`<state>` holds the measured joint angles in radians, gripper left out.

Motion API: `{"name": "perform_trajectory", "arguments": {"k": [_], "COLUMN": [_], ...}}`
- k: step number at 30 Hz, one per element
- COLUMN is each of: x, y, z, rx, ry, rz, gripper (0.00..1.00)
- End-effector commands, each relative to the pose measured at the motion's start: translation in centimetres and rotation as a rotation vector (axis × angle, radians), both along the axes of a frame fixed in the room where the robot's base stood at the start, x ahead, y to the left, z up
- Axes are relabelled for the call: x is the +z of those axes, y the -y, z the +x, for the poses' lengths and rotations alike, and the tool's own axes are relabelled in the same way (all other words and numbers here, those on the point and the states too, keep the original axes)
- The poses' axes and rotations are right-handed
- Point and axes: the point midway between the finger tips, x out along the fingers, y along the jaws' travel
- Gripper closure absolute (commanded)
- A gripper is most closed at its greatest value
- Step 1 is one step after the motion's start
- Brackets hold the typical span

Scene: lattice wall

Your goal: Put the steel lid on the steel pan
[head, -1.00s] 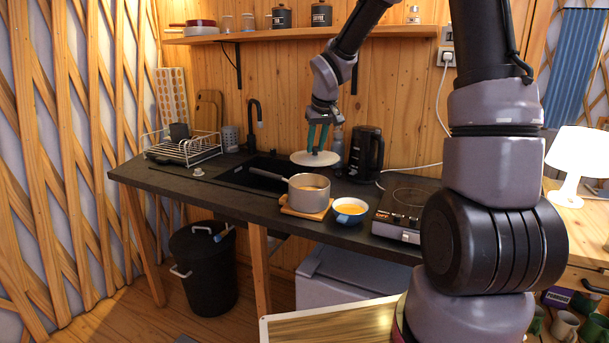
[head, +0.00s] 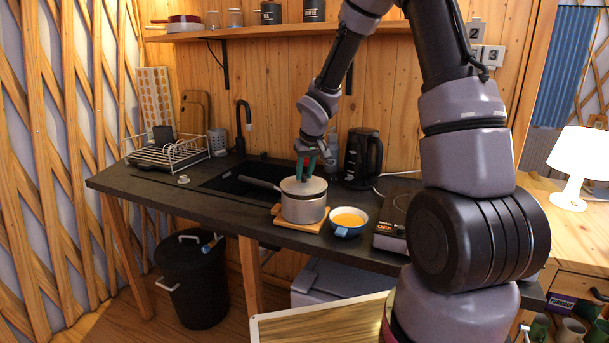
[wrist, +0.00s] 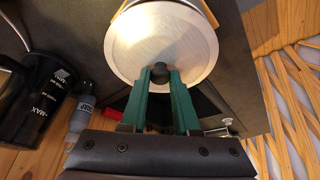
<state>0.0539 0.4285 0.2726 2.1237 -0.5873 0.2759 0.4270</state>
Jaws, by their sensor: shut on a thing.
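The steel pan (head: 303,208) stands on a wooden board (head: 283,219) on the dark counter, its handle pointing left toward the sink. The steel lid (head: 303,186) is level over the pan's mouth; it looks to be on or just at the rim, and I cannot tell if it is fully seated. In the wrist view the round lid (wrist: 160,35) covers nearly all of the pan. My gripper (head: 305,178) is above the lid, its green fingers shut on the lid's dark knob (wrist: 160,70).
A blue bowl of orange soup (head: 348,221) stands close to the pan's right. A black kettle (head: 362,157) is behind it, and a hotplate (head: 393,222) is further right. The sink (head: 235,181) is at the back left, with a dish rack (head: 168,154) beyond. The counter's front left is clear.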

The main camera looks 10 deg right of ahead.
Motion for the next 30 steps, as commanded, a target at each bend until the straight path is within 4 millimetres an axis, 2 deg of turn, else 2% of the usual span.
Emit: {"name": "perform_trajectory", "arguments": {"k": [2, 20, 21, 22, 23, 30], "x": [-0.6, -1.6, -1.6, -1.6, -1.6, -1.6], "y": [0.0, 0.0, 0.0, 0.0, 0.0, 0.0], "z": [0.0, 0.0, 0.0, 0.0, 0.0, 0.0], "rx": [0.001, 0.001, 0.001, 0.0, 0.0, 0.0], "ry": [-0.001, 0.0, 0.001, 0.001, 0.001, 0.001], "rz": [-0.001, 0.0, 0.0, 0.0, 0.0, 0.0], "gripper": [1.0, 1.0, 0.59, 0.48, 0.41, 0.41]}}
